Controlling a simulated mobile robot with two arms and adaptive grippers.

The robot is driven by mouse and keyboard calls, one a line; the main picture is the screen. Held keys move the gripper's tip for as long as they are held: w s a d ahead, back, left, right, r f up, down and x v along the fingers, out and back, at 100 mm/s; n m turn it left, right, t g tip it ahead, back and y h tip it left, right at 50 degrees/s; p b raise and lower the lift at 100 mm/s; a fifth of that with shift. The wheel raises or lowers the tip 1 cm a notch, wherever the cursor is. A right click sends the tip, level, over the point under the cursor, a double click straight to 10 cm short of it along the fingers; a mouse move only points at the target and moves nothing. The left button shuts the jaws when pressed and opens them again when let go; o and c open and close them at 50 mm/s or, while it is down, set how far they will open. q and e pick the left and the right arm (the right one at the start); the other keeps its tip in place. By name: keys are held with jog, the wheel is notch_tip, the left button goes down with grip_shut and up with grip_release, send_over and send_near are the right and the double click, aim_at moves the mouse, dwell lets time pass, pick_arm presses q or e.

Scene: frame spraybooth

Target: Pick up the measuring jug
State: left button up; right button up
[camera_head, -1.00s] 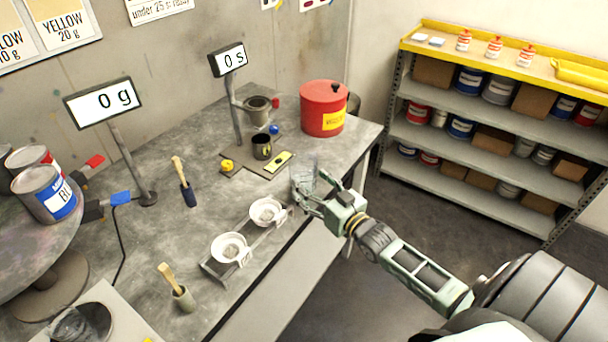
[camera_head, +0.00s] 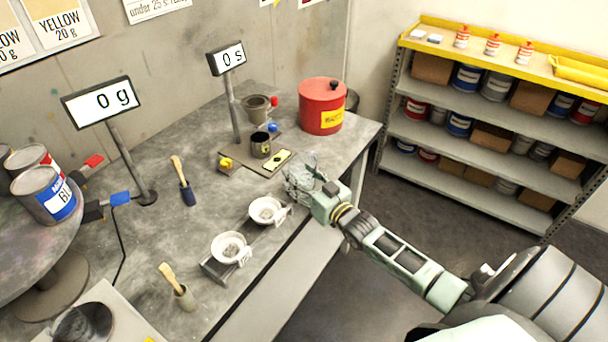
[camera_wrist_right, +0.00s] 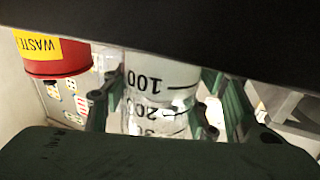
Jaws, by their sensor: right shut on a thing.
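The measuring jug (camera_wrist_right: 160,92) is clear with black graduations, 100 and 200 among them, and fills the middle of the right wrist view. My right gripper (camera_wrist_right: 155,112) has a green finger on each side of it and is shut on it. In the head view the right gripper (camera_head: 306,182) is at the bench's front edge, right of the two white strainers. There the jug (camera_head: 299,166) is a faint clear shape, partly hidden by the fingers. I cannot tell whether it touches the bench. My left gripper is not in view.
White strainers (camera_head: 264,210) sit in a metal rack at the front edge. Behind the gripper are a dark cup (camera_head: 261,146), a stand with a 0 s display (camera_head: 228,58) and a red waste can (camera_head: 322,106). Shelving (camera_head: 490,130) stands to the right across open floor.

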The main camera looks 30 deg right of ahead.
jog(key=shift+c, duration=0.9)
jog(key=shift+r, duration=0.1)
